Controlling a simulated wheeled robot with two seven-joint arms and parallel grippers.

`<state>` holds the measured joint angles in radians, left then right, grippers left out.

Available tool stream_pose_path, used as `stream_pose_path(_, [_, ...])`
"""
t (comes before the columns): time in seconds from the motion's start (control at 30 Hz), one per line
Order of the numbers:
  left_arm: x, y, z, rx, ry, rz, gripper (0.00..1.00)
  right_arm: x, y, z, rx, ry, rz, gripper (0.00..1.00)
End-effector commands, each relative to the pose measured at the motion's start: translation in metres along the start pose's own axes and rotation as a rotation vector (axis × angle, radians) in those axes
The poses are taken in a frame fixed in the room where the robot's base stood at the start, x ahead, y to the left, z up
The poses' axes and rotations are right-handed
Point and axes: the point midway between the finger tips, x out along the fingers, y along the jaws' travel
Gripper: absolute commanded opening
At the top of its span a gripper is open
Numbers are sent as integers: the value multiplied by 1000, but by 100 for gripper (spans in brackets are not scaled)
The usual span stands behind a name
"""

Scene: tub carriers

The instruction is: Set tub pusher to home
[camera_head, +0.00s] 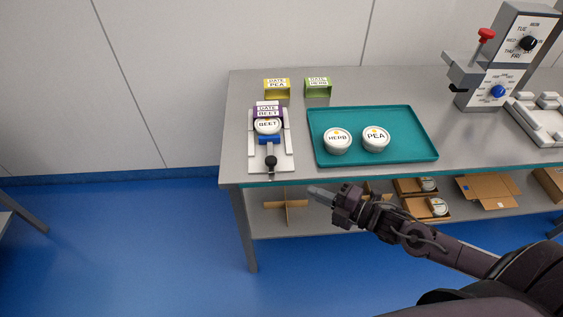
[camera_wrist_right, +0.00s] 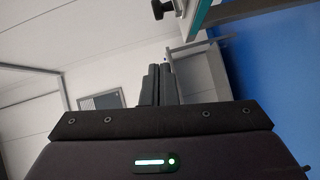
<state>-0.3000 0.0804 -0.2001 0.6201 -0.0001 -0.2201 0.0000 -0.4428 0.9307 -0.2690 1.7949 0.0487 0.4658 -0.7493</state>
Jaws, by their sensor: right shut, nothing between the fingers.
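The tub pusher is a blue block (camera_head: 269,140) with a black knob (camera_head: 271,161) on a pale grey carrier base (camera_head: 254,158) at the table's left end. A white tub marked BEET (camera_head: 267,126) sits in the carrier just behind the blue block, in front of a purple DATE BEET holder (camera_head: 267,107). My right gripper (camera_head: 312,190) is shut and empty, in front of the table's front edge, to the right of and nearer than the knob. The right wrist view shows its closed fingers (camera_wrist_right: 158,84). My left gripper is not in view.
A teal tray (camera_head: 420,147) right of the carrier holds tubs marked HERB (camera_head: 337,141) and PEA (camera_head: 376,138). Yellow (camera_head: 277,89) and green (camera_head: 318,87) date holders stand behind. A grey machine (camera_head: 490,85) stands at right. Cardboard boxes lie on the lower shelf (camera_head: 335,227).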

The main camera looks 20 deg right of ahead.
Motion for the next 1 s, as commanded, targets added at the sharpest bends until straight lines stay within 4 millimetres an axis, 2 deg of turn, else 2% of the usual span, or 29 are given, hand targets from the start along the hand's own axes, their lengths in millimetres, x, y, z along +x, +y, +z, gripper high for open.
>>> stream_pose_path(0.13, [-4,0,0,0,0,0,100,-1,1,-2,-68,9,-5,0])
stream_pose_path(0.27, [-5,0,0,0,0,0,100,12,2,-2,-68,8,-1,0])
stream_pose_path(0.73, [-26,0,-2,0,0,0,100,102,4,-3,-64,9,0,0])
stream_pose_path(0.8, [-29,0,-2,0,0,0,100,108,3,8,-66,6,-4,0])
stream_pose_path(1.0, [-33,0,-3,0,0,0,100,121,2,21,-65,8,-5,0])
